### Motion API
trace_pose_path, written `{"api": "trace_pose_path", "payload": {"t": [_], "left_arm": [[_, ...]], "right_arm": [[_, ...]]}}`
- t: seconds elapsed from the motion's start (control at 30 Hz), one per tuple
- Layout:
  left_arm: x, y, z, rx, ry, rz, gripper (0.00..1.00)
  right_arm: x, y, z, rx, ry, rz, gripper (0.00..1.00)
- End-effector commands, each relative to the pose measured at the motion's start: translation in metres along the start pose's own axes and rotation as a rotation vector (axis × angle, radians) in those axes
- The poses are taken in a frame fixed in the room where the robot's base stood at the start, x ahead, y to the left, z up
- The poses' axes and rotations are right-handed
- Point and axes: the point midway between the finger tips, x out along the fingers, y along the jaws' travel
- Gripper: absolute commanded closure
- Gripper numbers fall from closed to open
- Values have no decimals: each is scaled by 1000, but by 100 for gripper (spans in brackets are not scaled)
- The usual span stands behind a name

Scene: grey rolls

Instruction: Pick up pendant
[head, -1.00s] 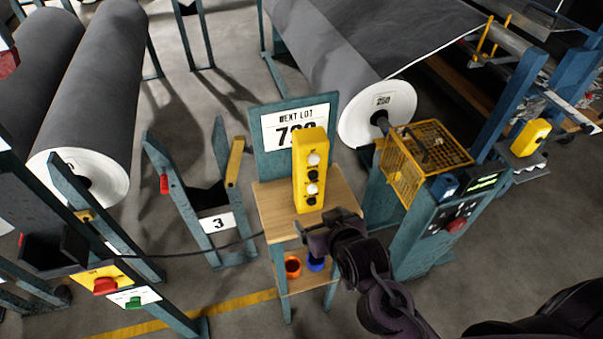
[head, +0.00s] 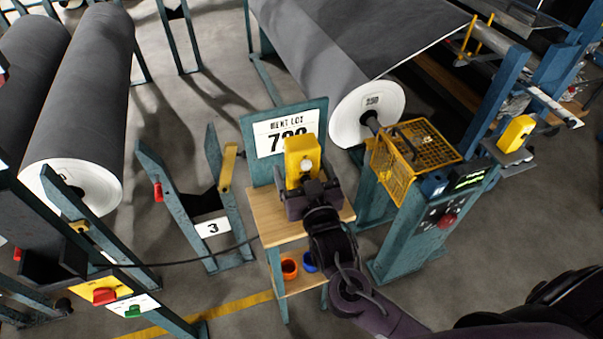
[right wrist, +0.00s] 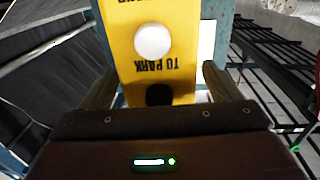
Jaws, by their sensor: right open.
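The yellow pendant (head: 302,155), a box with white and black buttons, stands upright on a small wooden-topped stand (head: 262,218). My right gripper (head: 312,190) is in front of it and hides its lower part in the head view. In the right wrist view the pendant (right wrist: 152,65) shows close up, with a white button, a dark button and the words "TO PARK". The open fingers of my right gripper (right wrist: 158,80) are on either side of it, with a gap visible at the right. My left gripper is not in view.
A sign board (head: 284,128) rises behind the pendant. A yellow wire cage (head: 412,160) and a control post (head: 425,225) stand to the right. An orange cup (head: 289,267) and a blue cup (head: 310,262) sit on the lower shelf. A dark cable (head: 190,262) runs left.

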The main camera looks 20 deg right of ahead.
Motion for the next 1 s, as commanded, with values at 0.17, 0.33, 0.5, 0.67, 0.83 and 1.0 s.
{"api": "trace_pose_path", "payload": {"t": [0.17,0.33,0.5,0.67,0.83,1.0], "left_arm": [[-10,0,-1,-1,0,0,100],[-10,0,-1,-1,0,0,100],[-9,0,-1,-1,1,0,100],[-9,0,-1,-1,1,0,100],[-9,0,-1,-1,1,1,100],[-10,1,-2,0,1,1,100]], "right_arm": [[22,0,-2,-1,0,0,16],[25,0,0,0,-1,-1,16],[25,0,0,0,-1,-1,26],[24,0,0,0,-1,-1,46],[24,0,0,0,-1,-1,69],[25,0,-2,1,4,0,84]]}}
